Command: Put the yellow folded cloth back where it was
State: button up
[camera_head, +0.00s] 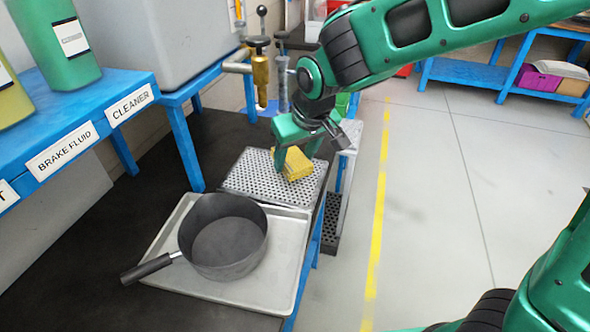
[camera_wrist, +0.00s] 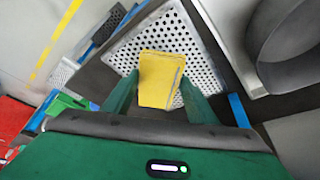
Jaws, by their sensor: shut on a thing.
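The yellow folded cloth (camera_head: 297,164) is between the fingers of my gripper (camera_head: 295,158), which is shut on it. In the wrist view the cloth (camera_wrist: 160,78) shows as a yellow block between the two green fingers (camera_wrist: 158,92). A perforated metal plate (camera_head: 262,191) lies below the cloth on the dark bench; it also shows in the wrist view (camera_wrist: 125,55). I cannot tell whether the cloth touches the plate.
A grey saucepan (camera_head: 222,238) sits on a metal tray (camera_head: 285,262) nearer than the plate, its handle pointing left. A blue shelf (camera_head: 75,122) with labels and bottles stands left. Upright tools (camera_head: 260,75) stand behind the plate. Open floor (camera_head: 450,200) lies right.

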aim_at(299, 181)
jog(key=shift+w+d+f, duration=0.5)
jog(key=shift+w+d, duration=0.1)
jog(key=shift+d+f, duration=0.1)
jog(key=shift+f, duration=1.95)
jog(key=shift+f, duration=0.1)
jog(key=o, duration=1)
jog(key=v, duration=1.2)
